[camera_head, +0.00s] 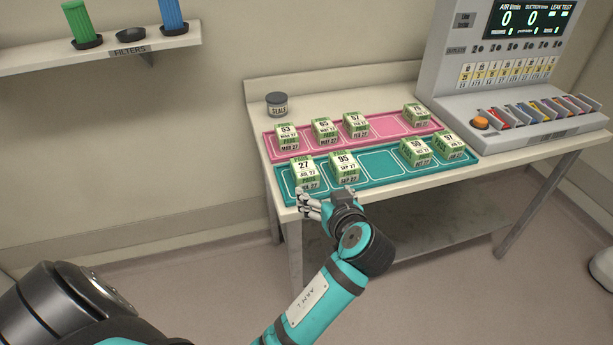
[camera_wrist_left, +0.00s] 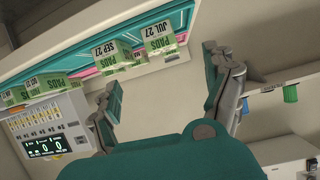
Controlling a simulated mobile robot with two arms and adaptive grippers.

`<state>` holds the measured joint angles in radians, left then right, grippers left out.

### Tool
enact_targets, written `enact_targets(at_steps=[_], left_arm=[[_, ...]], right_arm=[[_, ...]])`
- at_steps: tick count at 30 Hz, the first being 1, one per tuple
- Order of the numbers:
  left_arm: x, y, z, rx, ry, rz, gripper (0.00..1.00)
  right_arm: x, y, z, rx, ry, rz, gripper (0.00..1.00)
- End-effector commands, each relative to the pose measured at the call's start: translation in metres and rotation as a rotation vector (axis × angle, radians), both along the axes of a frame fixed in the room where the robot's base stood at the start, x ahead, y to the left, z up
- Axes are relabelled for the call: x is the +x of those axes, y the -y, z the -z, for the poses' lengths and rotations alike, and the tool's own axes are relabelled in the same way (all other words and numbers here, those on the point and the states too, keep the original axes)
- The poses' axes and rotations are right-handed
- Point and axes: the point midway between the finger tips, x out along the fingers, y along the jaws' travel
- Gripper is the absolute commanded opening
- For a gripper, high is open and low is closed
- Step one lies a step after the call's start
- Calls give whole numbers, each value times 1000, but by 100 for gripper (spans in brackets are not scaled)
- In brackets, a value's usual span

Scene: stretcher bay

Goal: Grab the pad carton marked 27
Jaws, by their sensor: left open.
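The pad carton marked 27 (camera_head: 304,170) is a white and green box at the left end of the teal tray (camera_head: 383,165). It also shows in the left wrist view (camera_wrist_left: 155,40), dated JUL 27, beyond the space between the fingers. My left gripper (camera_head: 308,205) is open and empty at the tray's front edge, just in front of this carton and apart from it. Its two fingers show in the left wrist view (camera_wrist_left: 160,76) with nothing between them. My right gripper is not in view.
The carton marked 95 (camera_head: 343,166) stands close to the right of 27. More cartons stand farther right and on the pink tray (camera_head: 388,125) behind. A dark jar (camera_head: 277,105) stands at back left; a test machine (camera_head: 505,75) is at right. The tray's middle slot is bare.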

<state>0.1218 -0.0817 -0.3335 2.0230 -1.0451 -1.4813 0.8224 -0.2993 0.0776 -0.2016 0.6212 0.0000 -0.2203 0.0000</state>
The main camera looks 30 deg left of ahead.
Motion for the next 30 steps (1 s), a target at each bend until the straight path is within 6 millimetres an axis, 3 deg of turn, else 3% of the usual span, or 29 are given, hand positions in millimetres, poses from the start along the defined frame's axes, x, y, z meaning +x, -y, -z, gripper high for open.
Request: enact_targets(at_steps=[2, 5, 18, 30], left_arm=[[-3, -5, -11, -11, 33, -30, 85], [2, -14, -11, -12, 40, -41, 85], [57, -77, 23, -11, 35, -39, 85], [82, -101, 34, -10, 36, -40, 85]], right_arm=[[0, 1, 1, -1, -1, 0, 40], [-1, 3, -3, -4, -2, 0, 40], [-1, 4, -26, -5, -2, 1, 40], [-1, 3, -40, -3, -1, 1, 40]])
